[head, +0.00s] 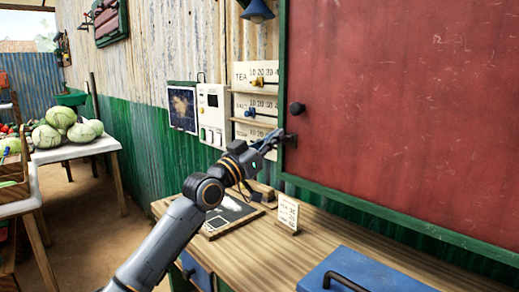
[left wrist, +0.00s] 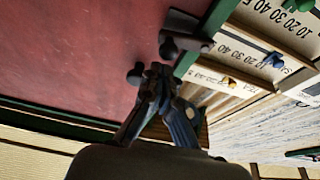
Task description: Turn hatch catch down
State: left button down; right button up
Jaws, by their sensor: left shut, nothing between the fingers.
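The large red hatch (head: 400,100) fills the right of the head view, inside a green frame. A small dark catch (head: 291,138) sits at its left edge, and a round dark knob (head: 297,108) is just above it. My left gripper (head: 277,138) is shut and empty, its tips beside the catch. In the left wrist view, which is upside down, the gripper (left wrist: 156,76) is close to a dark catch (left wrist: 185,38) at the green frame; I cannot tell whether they touch. My right gripper is not in view.
A wooden counter (head: 330,240) runs below the hatch, with a small price card (head: 288,212) and a blue box lid (head: 365,272). Price boards with coloured knobs (head: 255,75) hang left of the hatch.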

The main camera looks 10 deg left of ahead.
pick_arm(q)
jog(key=v, duration=1)
jog(key=shift+s+d, duration=0.15)
jog(key=shift+s, duration=0.35)
jog(key=shift+f, duration=0.15)
